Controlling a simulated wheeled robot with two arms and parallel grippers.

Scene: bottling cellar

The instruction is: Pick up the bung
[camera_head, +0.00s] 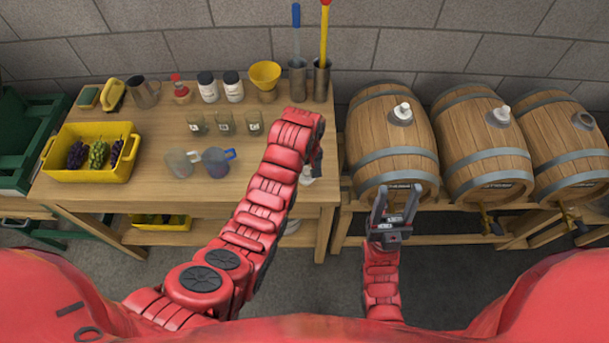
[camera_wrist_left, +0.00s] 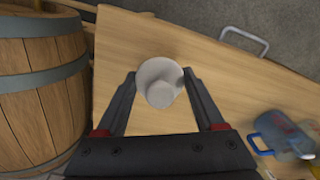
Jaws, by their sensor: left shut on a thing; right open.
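A pale grey-white bung (camera_wrist_left: 160,83) sits between the fingers of my left gripper (camera_wrist_left: 159,76), which is shut on it over the right end of the wooden table. In the head view my left gripper (camera_head: 316,163) mostly hides the bung, with only a whitish bit (camera_head: 307,177) showing. I cannot tell whether the bung still touches the tabletop. My right gripper (camera_head: 399,195) is open and empty, in front of the left barrel (camera_head: 385,140).
The table (camera_head: 110,200) holds a yellow crate (camera_head: 80,175) of grapes, two jugs (camera_head: 217,163), jars and a yellow funnel (camera_head: 265,76). The left and middle barrels (camera_head: 482,145) carry white bungs on top; the right barrel (camera_head: 555,150) shows a bare hole fitting.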

